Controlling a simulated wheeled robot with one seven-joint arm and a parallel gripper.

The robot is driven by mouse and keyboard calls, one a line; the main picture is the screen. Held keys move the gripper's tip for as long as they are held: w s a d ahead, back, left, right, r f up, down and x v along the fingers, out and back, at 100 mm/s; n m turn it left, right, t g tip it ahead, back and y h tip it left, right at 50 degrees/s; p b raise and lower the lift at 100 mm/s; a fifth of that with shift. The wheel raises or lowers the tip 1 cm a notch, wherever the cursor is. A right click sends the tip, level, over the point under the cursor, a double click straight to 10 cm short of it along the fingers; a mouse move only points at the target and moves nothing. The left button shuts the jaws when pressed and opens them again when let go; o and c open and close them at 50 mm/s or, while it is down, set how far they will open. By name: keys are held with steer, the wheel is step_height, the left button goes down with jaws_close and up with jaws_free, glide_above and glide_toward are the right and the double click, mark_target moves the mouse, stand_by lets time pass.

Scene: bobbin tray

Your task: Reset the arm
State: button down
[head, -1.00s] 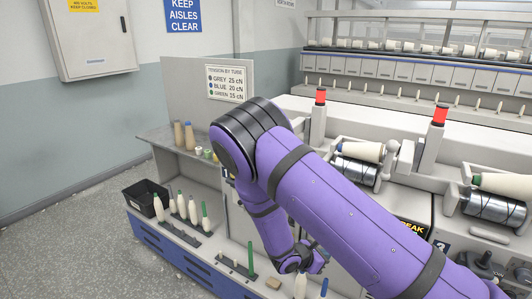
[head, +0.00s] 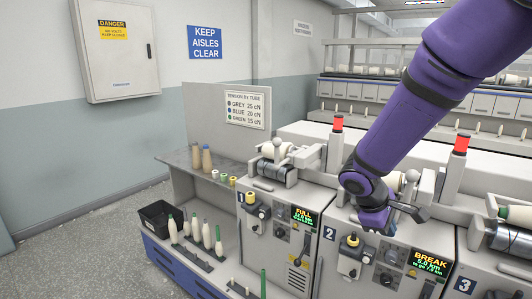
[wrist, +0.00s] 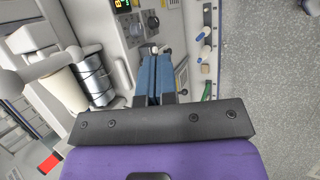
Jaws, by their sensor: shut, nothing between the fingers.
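My purple arm (head: 415,95) reaches down from the upper right in the head view. My gripper (head: 422,214) is above the front of the winding unit marked 2 (head: 335,262). In the wrist view my gripper (wrist: 155,60) has its two blue fingers together, with nothing held between them. The fingertips sit over the unit's front panel in that view, near a small pale knob (wrist: 154,49). Whether they touch it cannot be told.
Unit 1 shows FULL on its display (head: 304,215) and unit 2 shows BREAK (head: 431,261). Bobbins stand on the lower shelf by a black bin (head: 157,218). Red-topped posts (head: 460,144) rise behind the units. The aisle floor (head: 100,262) is clear.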

steer(key=s+d+r+m+t+y, duration=0.1)
steer(key=s+r+m+t+y, duration=0.3)
steer(key=s+r+m, duration=0.5)
steer(key=s+r+y, duration=0.2)
steer(key=s+r, duration=0.8)
steer(key=s, duration=0.3)
steer(key=shift+s+d+m, duration=0.25)
steer(key=shift+d+m, duration=0.05)
steer(key=shift+d, duration=0.05)
